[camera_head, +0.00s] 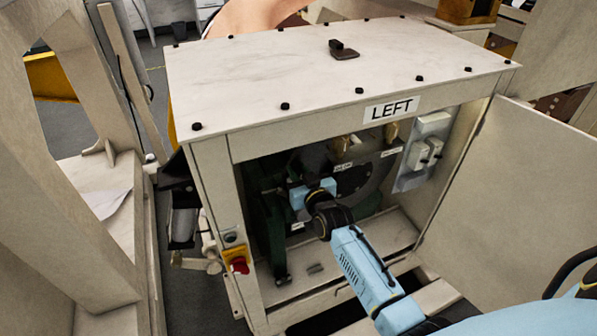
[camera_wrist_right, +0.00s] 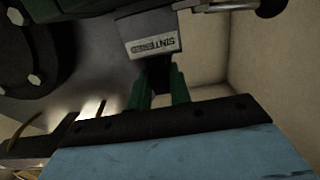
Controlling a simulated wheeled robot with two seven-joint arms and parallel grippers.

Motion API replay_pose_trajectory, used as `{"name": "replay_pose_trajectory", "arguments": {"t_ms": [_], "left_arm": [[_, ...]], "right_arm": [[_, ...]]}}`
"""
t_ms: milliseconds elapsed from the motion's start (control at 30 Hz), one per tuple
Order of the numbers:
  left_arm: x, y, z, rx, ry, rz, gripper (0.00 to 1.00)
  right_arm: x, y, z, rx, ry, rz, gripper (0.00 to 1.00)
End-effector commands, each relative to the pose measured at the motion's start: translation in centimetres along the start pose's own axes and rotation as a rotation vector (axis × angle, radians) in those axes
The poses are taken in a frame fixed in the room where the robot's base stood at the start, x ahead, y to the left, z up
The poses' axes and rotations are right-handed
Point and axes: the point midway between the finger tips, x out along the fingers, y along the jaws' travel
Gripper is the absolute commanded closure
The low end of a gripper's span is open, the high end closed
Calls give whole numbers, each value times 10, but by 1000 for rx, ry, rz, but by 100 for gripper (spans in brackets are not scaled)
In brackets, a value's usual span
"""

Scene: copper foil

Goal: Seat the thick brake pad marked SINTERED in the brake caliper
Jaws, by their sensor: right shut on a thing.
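The thick brake pad (camera_wrist_right: 137,28) is a dark block with a pale label reading SINTERED, upside down in the right wrist view. My right gripper (camera_wrist_right: 160,84) has its two green fingers shut on the pad's dark narrow part. In the head view my right arm reaches into the open cabinet, and the right gripper (camera_head: 303,193) is beside a dark round disc (camera_head: 352,178). The pad is hidden there. Dark metal parts lie close around the pad's top in the wrist view; I cannot tell which is the caliper or whether the pad touches it. My left gripper is out of view.
The cabinet (camera_head: 340,80) is marked LEFT, with its door (camera_head: 520,190) open at right. A small dark block (camera_head: 343,50) lies on its top. A red button (camera_head: 238,264) is on the left post. Large bolts (camera_wrist_right: 34,80) show at left in the wrist view.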

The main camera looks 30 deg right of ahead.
Motion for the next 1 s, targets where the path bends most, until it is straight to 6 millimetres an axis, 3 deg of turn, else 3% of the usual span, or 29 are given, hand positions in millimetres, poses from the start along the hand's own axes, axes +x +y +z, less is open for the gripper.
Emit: {"name": "replay_pose_trajectory", "arguments": {"t_ms": [1000], "left_arm": [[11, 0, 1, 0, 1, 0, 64]], "right_arm": [[1, 0, 14, 0, 2, 0, 100]]}}
